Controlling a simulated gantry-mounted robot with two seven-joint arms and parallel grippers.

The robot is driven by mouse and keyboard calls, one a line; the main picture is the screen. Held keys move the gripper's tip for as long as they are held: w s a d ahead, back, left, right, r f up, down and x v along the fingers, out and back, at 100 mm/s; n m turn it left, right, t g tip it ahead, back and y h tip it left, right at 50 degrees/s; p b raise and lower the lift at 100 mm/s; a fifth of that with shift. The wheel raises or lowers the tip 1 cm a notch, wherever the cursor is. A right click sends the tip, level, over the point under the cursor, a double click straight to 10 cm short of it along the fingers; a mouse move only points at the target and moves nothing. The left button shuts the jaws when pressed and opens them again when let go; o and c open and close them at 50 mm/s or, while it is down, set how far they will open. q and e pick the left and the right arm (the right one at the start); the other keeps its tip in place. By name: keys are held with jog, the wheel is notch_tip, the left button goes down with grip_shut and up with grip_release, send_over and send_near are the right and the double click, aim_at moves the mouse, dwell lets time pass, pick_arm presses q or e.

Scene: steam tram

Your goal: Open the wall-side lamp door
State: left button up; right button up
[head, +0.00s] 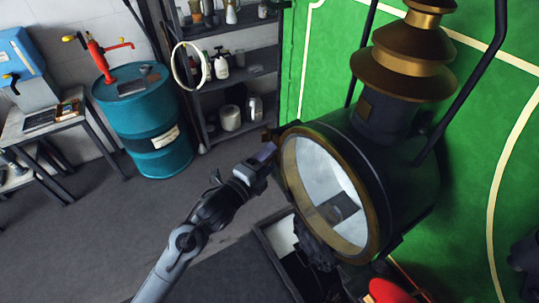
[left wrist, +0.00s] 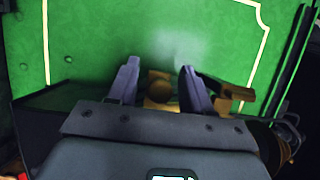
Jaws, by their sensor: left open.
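The large black lamp (head: 405,165) has a brass chimney and stands in front of a green panel in the head view. Its round glass door (head: 318,178) with a brass rim faces left and looks shut against the body. My left gripper (head: 267,153) is at the left edge of the rim. In the left wrist view the left gripper (left wrist: 160,82) is open, with a finger on each side of a small brass knob (left wrist: 158,90). I cannot tell whether the fingers touch it. A brass piece (left wrist: 232,92) shows just right of the fingers. My right gripper is not in view.
A teal drum (head: 150,125) with a red pump, a dark shelf (head: 240,75) with bottles and cans, and a small table (head: 75,115) stand at the back left. The green panel (head: 320,45) lies close behind the lamp. Open floor (head: 110,225) lies left of my arm.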

pick_arm(q)
jog(key=shift+w+d, duration=0.15)
jog(key=shift+w, duration=0.1)
jog(key=shift+c, duration=0.2)
grip_shut()
